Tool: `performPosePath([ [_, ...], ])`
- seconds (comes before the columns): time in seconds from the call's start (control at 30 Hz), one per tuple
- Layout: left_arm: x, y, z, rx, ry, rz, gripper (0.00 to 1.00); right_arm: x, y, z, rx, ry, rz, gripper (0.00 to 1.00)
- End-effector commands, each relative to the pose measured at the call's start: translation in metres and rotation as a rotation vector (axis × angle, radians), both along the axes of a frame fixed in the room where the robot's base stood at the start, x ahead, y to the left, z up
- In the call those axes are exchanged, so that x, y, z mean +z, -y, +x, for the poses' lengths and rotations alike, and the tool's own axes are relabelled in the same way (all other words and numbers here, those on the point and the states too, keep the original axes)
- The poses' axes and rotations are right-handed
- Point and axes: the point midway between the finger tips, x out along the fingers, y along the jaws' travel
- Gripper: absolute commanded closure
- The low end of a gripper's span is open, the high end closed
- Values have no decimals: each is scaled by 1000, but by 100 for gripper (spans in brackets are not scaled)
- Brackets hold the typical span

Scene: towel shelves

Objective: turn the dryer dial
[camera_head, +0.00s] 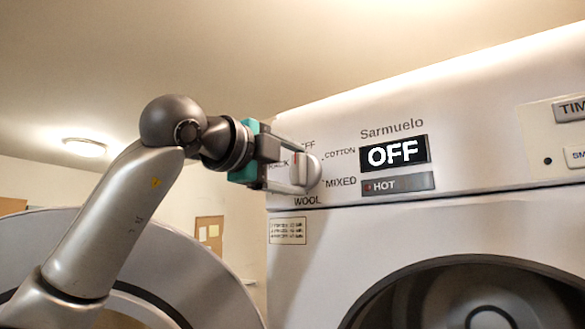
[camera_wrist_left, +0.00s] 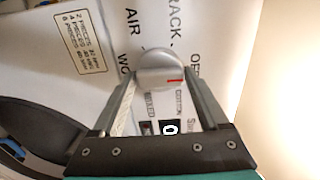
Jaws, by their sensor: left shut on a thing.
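The dryer dial (camera_head: 312,170) is a round white knob on the upper left of the dryer's control panel (camera_head: 470,110), with labels such as COTTON, MIXED and WOOL around it. My left gripper (camera_head: 302,168) reaches it from the left and is shut on the dial. In the left wrist view the dial (camera_wrist_left: 157,66) sits between the fingertips of my left gripper (camera_wrist_left: 160,85), and a red mark shows on its bar. The display (camera_head: 396,153) right of the dial reads OFF. My right gripper is not in view.
A HOT indicator (camera_head: 398,185) lies below the display, and buttons (camera_head: 570,110) sit at the far right. The round dryer door (camera_head: 470,300) is below the panel. A second large rounded machine part (camera_head: 190,250) stands behind my left arm.

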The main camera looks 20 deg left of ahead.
Motion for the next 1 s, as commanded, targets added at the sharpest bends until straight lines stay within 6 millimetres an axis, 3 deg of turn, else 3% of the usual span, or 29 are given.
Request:
performPosePath([
  [0.37,-2,0,0,0,69,197,78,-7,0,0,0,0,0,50],
  [1.0,-1,0,0,0,276,765,78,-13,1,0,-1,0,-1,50],
])
